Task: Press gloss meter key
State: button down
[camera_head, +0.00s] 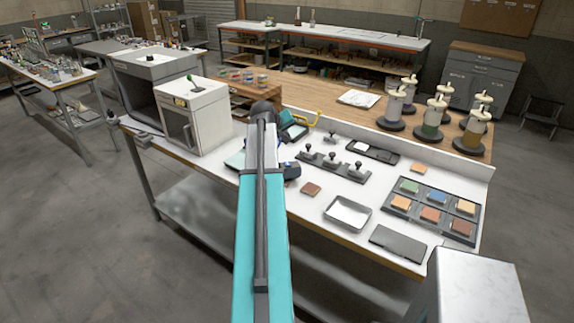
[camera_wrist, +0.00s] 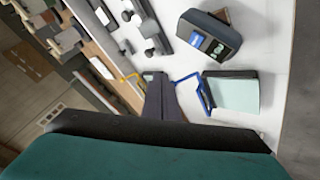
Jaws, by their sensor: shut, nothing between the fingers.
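In the head view a dark device (camera_head: 291,170), probably the same one, is partly hidden by my arm. My gripper (camera_wrist: 156,78) is shut and empty, its dark fingers pointing up the wrist view. The fingertips are to the left of the meter and apart from it. In the head view my arm hides the gripper.
A pale green pad (camera_wrist: 235,93) with a blue handle lies right of my fingers. A yellow handle (camera_head: 305,117) stands beyond my wrist. A black stamp rack (camera_head: 334,165), a metal tray (camera_head: 348,213) and a swatch tray (camera_head: 433,210) fill the bench's right. A white cabinet (camera_head: 190,115) stands left.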

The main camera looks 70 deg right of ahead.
aim_at(286, 165)
jog(key=shift+f, duration=0.1)
jog(key=shift+f+b, duration=2.3)
jog(key=shift+f, duration=2)
jog(key=shift+f, duration=0.1)
jog(key=shift+f+b, duration=0.3)
jog(key=shift+f, duration=0.4)
jog(key=shift+r, duration=0.8)
jog(key=shift+r+p, duration=1.35)
jog(key=shift+r, duration=1.15)
